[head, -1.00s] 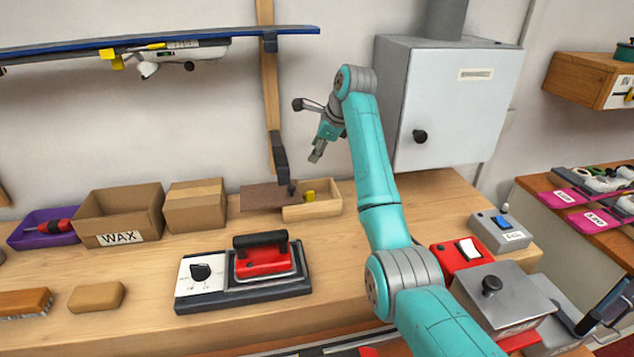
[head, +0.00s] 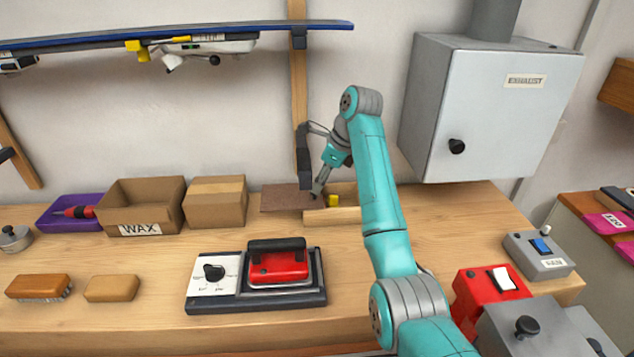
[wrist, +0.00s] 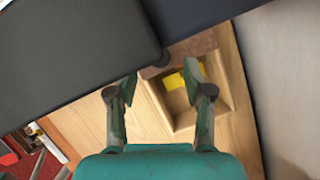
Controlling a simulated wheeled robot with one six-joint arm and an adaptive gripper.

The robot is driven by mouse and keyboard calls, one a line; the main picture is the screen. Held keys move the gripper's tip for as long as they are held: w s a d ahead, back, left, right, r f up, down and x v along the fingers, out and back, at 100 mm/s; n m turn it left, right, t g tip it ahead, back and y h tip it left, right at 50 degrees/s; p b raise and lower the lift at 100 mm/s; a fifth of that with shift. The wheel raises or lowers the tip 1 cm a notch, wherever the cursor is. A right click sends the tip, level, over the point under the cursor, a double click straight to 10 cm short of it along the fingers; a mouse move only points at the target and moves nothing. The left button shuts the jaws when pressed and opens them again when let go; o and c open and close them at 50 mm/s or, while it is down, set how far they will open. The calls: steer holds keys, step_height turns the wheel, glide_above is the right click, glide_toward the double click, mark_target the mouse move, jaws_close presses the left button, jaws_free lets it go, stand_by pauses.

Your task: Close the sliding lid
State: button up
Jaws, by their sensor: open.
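The open wooden box (head: 345,214) stands at the back of the bench, a yellow block (head: 333,200) inside it. Its brown sliding lid (head: 283,198) sticks out to the left, leaving the right part uncovered. My gripper (head: 317,190) is over the box near the lid's right end, partly in front of it. In the wrist view, my open gripper (wrist: 159,92) has its fingers apart above the box (wrist: 228,88). I see no contact with the knob.
A cardboard box (head: 217,205) stands left of the lid.

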steer(key=shift+x, duration=1.3)
steer(key=shift+a, duration=0.1)
jaws_close()
